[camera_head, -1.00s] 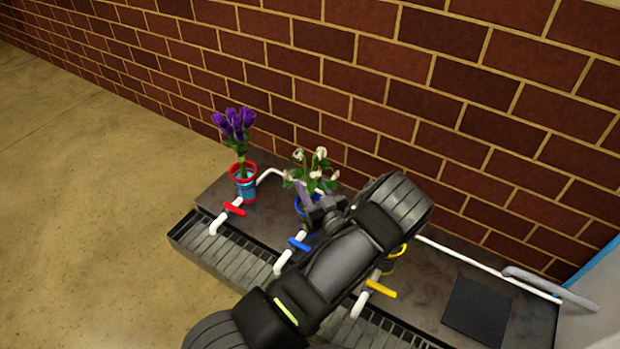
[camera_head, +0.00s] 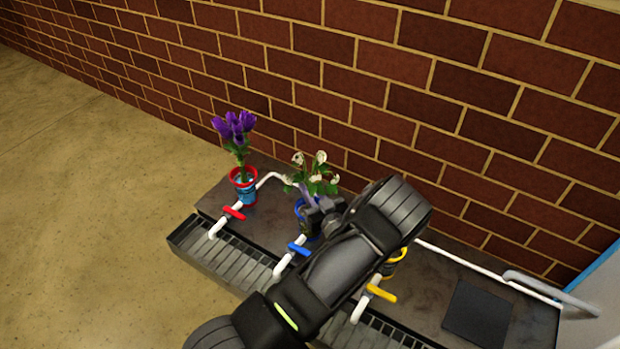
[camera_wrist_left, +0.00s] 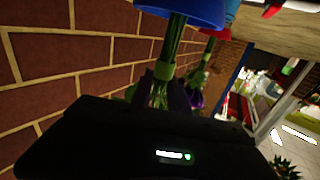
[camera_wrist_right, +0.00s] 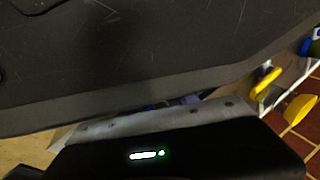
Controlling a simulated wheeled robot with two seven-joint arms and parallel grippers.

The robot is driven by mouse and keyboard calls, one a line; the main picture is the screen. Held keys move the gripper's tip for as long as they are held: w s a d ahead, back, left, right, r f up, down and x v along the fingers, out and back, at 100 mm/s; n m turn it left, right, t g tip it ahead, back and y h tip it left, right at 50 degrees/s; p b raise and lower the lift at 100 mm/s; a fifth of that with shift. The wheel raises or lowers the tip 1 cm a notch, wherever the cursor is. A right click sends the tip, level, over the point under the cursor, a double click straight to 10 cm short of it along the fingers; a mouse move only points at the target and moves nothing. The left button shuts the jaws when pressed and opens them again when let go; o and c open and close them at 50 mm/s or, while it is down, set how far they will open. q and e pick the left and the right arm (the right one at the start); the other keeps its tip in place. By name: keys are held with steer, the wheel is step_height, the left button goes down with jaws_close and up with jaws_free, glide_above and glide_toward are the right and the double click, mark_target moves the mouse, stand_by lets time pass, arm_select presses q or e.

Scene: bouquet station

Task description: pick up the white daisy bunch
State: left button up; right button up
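The white daisy bunch (camera_head: 318,174) stands upright in a blue bucket (camera_head: 299,207) on the dark bench, partly hidden by my left arm. My left gripper (camera_head: 318,208) is at its stems, just above the bucket rim. In the left wrist view the green stems (camera_wrist_left: 165,74) run between the two dark fingertips (camera_wrist_left: 163,92), which are close in on both sides. The blue bucket (camera_wrist_left: 190,10) shows at the top there. My right gripper is not seen in the head view; the right wrist view shows its housing (camera_wrist_right: 165,155), its fingers not clear.
A purple bunch (camera_head: 234,128) stands in a red-rimmed bucket (camera_head: 244,187) to the left. A yellow bucket (camera_head: 394,262) is partly behind my left arm. White pipes with red (camera_head: 234,213), blue (camera_head: 298,250) and yellow (camera_head: 381,294) handles run along the grating. A brick wall (camera_head: 400,90) stands close behind.

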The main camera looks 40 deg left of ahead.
mark_target(310, 146)
arm_select(q)
jaws_close()
steer(key=shift+r, duration=0.1)
stand_by(0.4)
step_height(310, 146, up, 18)
steer(key=p, duration=0.8)
